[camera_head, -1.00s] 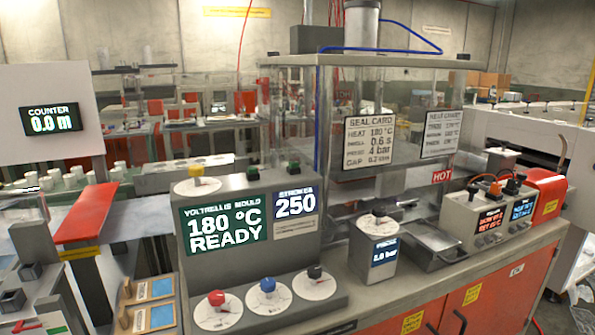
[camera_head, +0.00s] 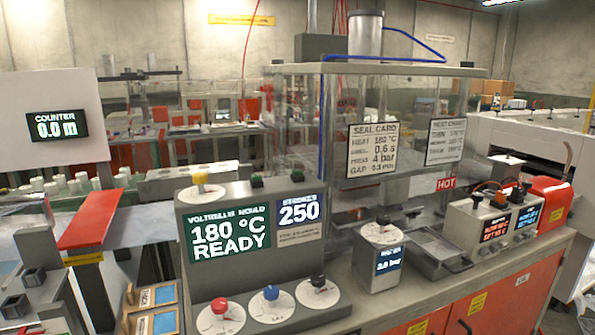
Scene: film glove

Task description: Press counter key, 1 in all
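The counter display (camera_head: 57,125) is a dark screen on a pale panel (camera_head: 38,95) at the left and reads 0.0 m. I cannot pick out with certainty which key belongs to the counter. The grey mould console (camera_head: 185,265) stands in the middle front; its screen (camera_head: 230,233) reads 180 °C READY and a smaller screen (camera_head: 298,207) reads 250. Dark green buttons (camera_head: 257,181) and (camera_head: 297,176) sit on its top edge beside a yellow knob (camera_head: 200,178). Neither of my grippers is in view.
Red (camera_head: 220,305), blue (camera_head: 271,292) and black (camera_head: 318,281) knobs sit on the console's front ledge. A clear-walled press (camera_head: 400,70) stands behind it, with a HOT label (camera_head: 446,184). A red sloped plate (camera_head: 90,218) is at the left.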

